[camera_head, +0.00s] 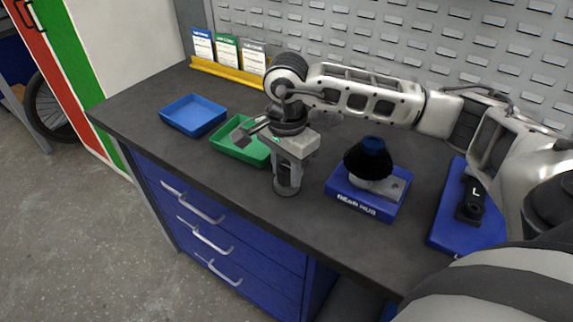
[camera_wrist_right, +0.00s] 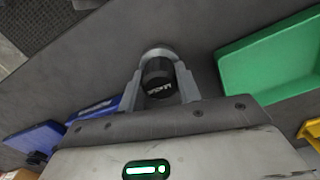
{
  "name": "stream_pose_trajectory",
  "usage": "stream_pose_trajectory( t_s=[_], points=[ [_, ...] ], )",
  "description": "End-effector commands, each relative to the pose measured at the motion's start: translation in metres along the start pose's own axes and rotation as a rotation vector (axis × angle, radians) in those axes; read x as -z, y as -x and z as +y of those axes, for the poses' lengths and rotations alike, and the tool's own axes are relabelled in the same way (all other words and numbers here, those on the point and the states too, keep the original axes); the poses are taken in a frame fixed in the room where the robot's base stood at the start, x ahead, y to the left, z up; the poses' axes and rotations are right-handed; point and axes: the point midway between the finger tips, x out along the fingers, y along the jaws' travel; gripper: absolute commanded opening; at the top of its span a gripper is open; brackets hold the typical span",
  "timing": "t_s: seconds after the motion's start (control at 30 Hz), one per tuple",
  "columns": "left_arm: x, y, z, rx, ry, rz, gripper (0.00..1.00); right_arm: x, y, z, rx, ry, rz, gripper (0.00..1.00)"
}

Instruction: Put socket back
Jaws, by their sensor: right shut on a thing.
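My right gripper (camera_head: 287,172) points down over the bench, right of the green tray (camera_head: 226,149). In the wrist view its fingers (camera_wrist_right: 158,88) are shut on the socket (camera_wrist_right: 158,77), a short dark cylinder with small light lettering. A grey round rim (camera_wrist_right: 158,53) shows around the socket's far side. In the head view a grey cylindrical part (camera_head: 287,187) shows below the fingers, close to the bench top; I cannot tell whether it touches. My left gripper is not in view.
A blue tray (camera_head: 194,114) lies left of the green one. A blue rear hub stand (camera_head: 352,205) bears a black cone with a blue top (camera_head: 372,150). A blue pad (camera_head: 444,233) holds a black crank marked L (camera_head: 471,202). Cards (camera_head: 227,52) stand behind. The front-left bench top is clear.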

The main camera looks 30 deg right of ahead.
Motion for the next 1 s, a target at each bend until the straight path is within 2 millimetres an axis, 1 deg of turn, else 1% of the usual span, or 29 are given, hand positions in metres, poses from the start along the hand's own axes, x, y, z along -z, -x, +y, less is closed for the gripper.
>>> stream_pose_trajectory(
  t_s=[0.17, 0.3, 0.33, 0.37, 0.4, 0.63, 0.77, 0.87, 1.0],
  points=[
    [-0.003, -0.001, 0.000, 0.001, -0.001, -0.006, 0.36, 0.000, 0.000, 0.000, 0.001, 0.000, 0.000, 0.00],
    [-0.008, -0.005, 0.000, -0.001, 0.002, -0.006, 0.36, 0.000, -0.005, 0.000, 0.001, 0.000, -0.001, 0.00],
    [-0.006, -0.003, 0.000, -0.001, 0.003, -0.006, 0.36, 0.000, -0.003, 0.000, 0.001, 0.000, -0.001, 0.42],
    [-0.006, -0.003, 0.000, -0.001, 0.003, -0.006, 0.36, 0.000, -0.003, 0.000, 0.001, 0.000, -0.001, 0.50],
    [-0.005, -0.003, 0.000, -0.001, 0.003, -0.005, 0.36, -0.001, -0.003, 0.000, 0.001, 0.000, -0.001, 0.55],
    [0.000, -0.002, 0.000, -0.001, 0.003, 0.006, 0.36, -0.001, -0.002, 0.000, 0.001, 0.000, -0.001, 0.55],
    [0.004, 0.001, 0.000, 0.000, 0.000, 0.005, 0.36, 0.000, 0.004, -0.001, 0.002, 0.000, -0.001, 0.55],
    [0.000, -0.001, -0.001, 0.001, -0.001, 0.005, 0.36, 0.000, 0.016, -0.002, 0.007, 0.001, 0.000, 0.55],
    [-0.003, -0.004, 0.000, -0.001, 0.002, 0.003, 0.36, 0.000, 0.045, -0.002, 0.008, 0.001, 0.000, 0.55]
  ],
)
